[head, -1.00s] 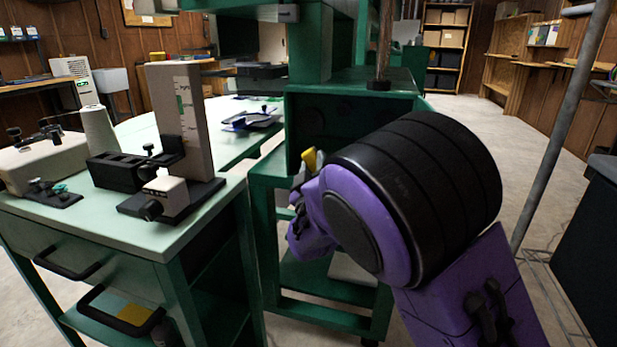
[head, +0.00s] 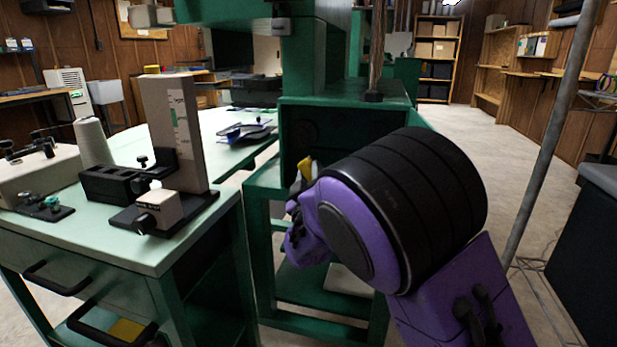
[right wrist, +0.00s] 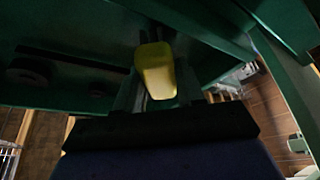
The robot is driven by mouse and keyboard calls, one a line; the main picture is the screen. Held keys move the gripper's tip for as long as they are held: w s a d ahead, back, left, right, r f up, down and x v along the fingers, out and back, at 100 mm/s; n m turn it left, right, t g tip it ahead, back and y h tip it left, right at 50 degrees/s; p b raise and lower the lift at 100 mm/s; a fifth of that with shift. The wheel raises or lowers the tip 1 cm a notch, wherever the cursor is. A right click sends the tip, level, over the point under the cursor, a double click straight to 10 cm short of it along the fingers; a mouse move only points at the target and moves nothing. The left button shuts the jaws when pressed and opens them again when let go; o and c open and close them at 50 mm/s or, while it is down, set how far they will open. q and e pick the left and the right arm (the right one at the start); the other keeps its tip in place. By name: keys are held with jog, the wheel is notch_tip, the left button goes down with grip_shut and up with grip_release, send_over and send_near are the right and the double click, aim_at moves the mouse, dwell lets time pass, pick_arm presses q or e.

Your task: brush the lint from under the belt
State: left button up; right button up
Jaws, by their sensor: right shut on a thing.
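My right gripper (right wrist: 153,95) is shut on a yellow-handled tool (right wrist: 157,78), probably the brush. In the head view the yellow tip (head: 307,170) shows just past my purple wrist, at the open front of the green machine housing (head: 342,88). In the right wrist view the handle points up toward the housing's dark green inside. Two dark round parts (right wrist: 27,74) are there at left. I cannot make out a belt, lint or the brush's bristles; my arm and the shadow hide much of the opening. My left gripper is not in view.
A grey slanting pole (head: 553,130) and a dark cabinet (head: 590,230) stand at right. Open floor lies between.

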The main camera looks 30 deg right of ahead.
jog(key=shift+w+d, duration=0.4)
jog(key=shift+s+d, duration=0.1)
jog(key=shift+s+d+p, duration=0.2)
jog(key=shift+s+d, duration=0.4)
jog(key=shift+s, duration=0.15)
jog(key=shift+s+d+p, duration=0.2)
jog(key=shift+s+d, duration=0.35)
jog(key=shift+s, duration=0.2)
jog(key=shift+w+d+r+p, duration=0.1)
jog(key=shift+p, duration=0.2)
jog(key=shift+w+a+r+p, duration=0.15)
jog(key=shift+w+a+p, duration=0.3)
jog(key=shift+w+a, duration=0.8)
jog(key=shift+w, duration=0.25)
